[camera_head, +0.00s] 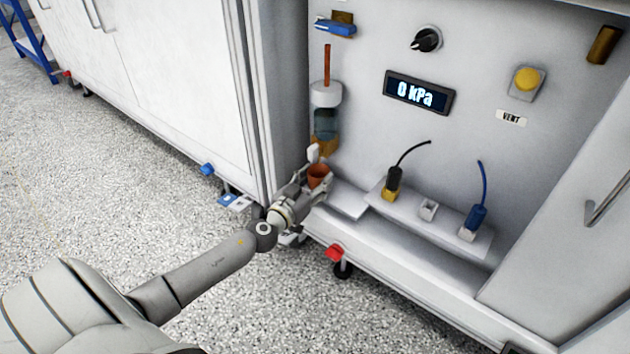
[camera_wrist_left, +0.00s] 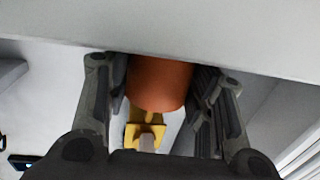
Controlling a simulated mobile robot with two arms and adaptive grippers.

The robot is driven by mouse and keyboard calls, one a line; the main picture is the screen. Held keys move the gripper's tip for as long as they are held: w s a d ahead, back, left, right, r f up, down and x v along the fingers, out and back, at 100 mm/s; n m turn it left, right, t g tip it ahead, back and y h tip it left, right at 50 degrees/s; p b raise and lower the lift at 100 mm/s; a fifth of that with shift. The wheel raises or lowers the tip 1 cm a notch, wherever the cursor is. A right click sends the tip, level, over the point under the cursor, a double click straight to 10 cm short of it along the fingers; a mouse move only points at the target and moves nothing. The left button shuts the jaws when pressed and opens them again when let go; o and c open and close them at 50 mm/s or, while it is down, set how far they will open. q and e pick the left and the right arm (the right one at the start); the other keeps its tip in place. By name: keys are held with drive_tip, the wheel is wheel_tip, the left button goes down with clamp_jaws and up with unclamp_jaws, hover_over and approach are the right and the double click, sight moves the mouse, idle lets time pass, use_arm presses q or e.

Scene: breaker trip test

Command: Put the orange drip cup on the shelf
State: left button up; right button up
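The orange drip cup (camera_head: 318,174) is at the left end of the panel, below a bottle with an amber lower part. My left gripper (camera_head: 308,178) is around it. In the left wrist view the cup (camera_wrist_left: 160,82) sits between the two fingers, which appear shut on its sides. A white ledge (camera_head: 346,200), which looks like the shelf, is beside and below the cup. In the wrist view a white edge (camera_wrist_left: 215,50) hides one end of the cup; I cannot tell whether the cup touches the shelf. My right gripper is not in view.
A bottle (camera_head: 326,122) hangs above the cup. A ledge to the right holds a black-cabled yellow plug (camera_head: 392,190), a small empty socket (camera_head: 428,210) and a blue plug (camera_head: 475,217). The display (camera_head: 418,93) reads 0 kPa. A red caster lever (camera_head: 334,252) is below.

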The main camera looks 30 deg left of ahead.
use_arm(q)
drive_tip(key=shift+o, duration=1.4)
drive_tip(key=shift+r, duration=0.15)
drive_tip(key=shift+s, duration=0.15)
drive_tip(key=s, duration=1.1)
drive_tip(key=shift+s+d+r, duration=0.2)
drive_tip(key=shift+s+r, duration=0.15)
